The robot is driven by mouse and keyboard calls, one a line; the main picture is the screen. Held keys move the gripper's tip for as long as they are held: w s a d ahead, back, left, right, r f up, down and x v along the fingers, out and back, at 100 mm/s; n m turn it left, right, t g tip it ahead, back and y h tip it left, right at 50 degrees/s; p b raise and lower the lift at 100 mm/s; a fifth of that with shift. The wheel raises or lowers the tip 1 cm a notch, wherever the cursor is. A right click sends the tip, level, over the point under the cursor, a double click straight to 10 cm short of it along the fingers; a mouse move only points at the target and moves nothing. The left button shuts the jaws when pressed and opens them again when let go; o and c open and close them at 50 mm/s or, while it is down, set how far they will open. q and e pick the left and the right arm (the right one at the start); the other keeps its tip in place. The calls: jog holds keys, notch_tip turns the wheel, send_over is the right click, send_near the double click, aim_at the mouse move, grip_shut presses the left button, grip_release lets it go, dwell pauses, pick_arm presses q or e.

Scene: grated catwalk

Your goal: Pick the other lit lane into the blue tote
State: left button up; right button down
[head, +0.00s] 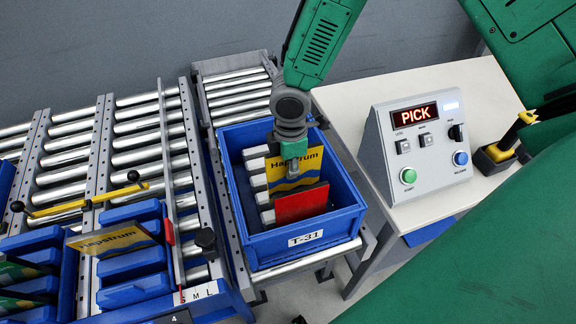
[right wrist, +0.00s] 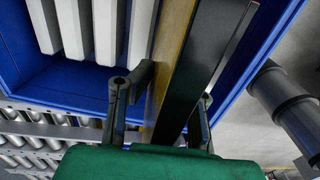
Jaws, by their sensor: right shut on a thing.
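The blue tote (head: 318,232), labelled T-31, stands on rollers. My right gripper (head: 294,172) reaches down into it, shut on a yellow and blue Hapstrum pack (head: 312,160) held upright. Its fingertips are hidden in the head view. In the right wrist view the fingers (right wrist: 164,98) straddle a yellow edge (right wrist: 172,62) and a dark slab; I cannot tell whether the slab is the same pack. A red pack (head: 302,205) stands in the tote in front of the Hapstrum pack. Another Hapstrum pack (head: 112,239) stands in a lane at the left. My left gripper is not in view.
Pale ribs (head: 256,182) line the tote's left side. Left of it are roller lanes with blue holders (head: 135,291) and a yellow bar (head: 85,204). A control box (head: 424,146) reading PICK stands on the white table (head: 345,97), beside a yellow-handled device (head: 505,145).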

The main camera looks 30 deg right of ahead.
jog(key=shift+s+a+r, duration=0.1)
jog(key=shift+a+r, duration=0.1)
jog(key=shift+a, duration=0.35)
jog(key=shift+a+r, duration=0.1)
jog(key=shift+a, duration=0.25)
jog(key=shift+d+p, duration=0.2)
jog(key=shift+p, duration=0.15)
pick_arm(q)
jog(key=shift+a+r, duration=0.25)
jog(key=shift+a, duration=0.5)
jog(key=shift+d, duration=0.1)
